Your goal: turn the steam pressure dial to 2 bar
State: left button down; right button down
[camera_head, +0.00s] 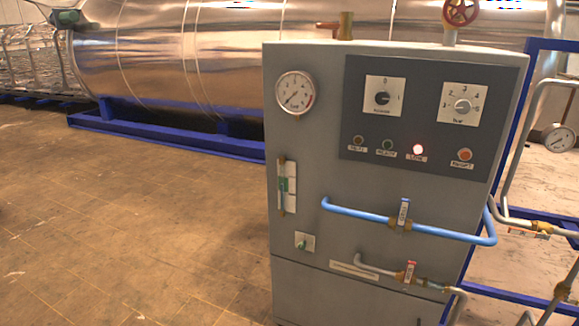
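Neither of my grippers shows.
A blue pipe (360,213) with a valve sticks out across the cabinet front. A red handwheel (460,11) stands on top. The tiled floor (120,220) at left is clear.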

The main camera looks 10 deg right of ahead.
aim_at(462, 106)
jog(key=z, duration=1.3)
